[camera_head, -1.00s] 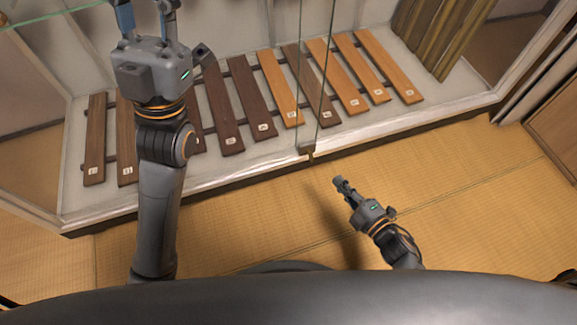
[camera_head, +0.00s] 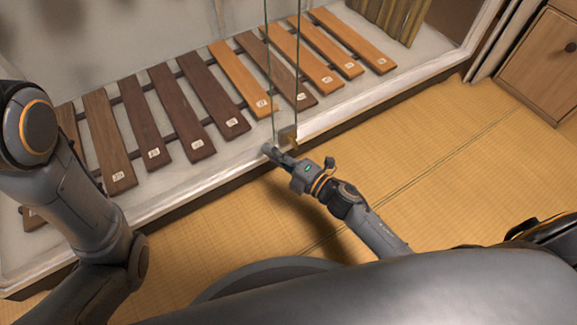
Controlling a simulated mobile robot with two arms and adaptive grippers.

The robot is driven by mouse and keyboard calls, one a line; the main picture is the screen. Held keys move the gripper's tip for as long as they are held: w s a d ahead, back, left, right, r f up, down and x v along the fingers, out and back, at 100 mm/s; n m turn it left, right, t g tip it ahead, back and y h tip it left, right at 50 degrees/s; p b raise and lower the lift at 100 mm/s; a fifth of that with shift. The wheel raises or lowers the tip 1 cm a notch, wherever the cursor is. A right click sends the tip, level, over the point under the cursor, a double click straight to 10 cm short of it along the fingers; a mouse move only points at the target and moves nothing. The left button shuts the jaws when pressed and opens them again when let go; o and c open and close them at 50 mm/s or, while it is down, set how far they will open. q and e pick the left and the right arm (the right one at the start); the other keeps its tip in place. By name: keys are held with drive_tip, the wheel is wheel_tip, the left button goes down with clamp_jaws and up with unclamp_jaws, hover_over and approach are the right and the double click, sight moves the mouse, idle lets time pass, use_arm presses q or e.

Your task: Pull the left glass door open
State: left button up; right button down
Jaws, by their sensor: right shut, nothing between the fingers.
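The glass front of the display case shows two upright greenish edges near the middle. I cannot tell how far the door is open. My right gripper (camera_head: 268,150) is shut and empty. Its fingertips are at the bottom of the glass edges, just left of the fitting; I cannot tell whether they touch the glass. My left arm crosses the left side, and its gripper is out of view.
Inside the case, a row of brown wooden bars (camera_head: 185,112) with small labels lies on a white floor. The case's front sill (camera_head: 185,195) runs diagonally. Tatami floor (camera_head: 450,165) is open to the right. A wooden cabinet (camera_head: 540,65) stands at the far right.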

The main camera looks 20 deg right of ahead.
sight(270, 135)
drive_tip(key=shift+w+d+f+b, duration=0.1)
drive_tip(key=shift+w+d+b, duration=0.35)
drive_tip(key=shift+d, duration=0.15)
drive_tip(key=shift+w+d+f+b, duration=0.1)
drive_tip(key=shift+w+d+b, duration=0.3)
drive_tip(key=shift+d, duration=0.2)
drive_tip(key=shift+w+d+r, duration=0.15)
drive_tip(key=shift+d+r, duration=0.1)
drive_tip(key=shift+d, duration=0.2)
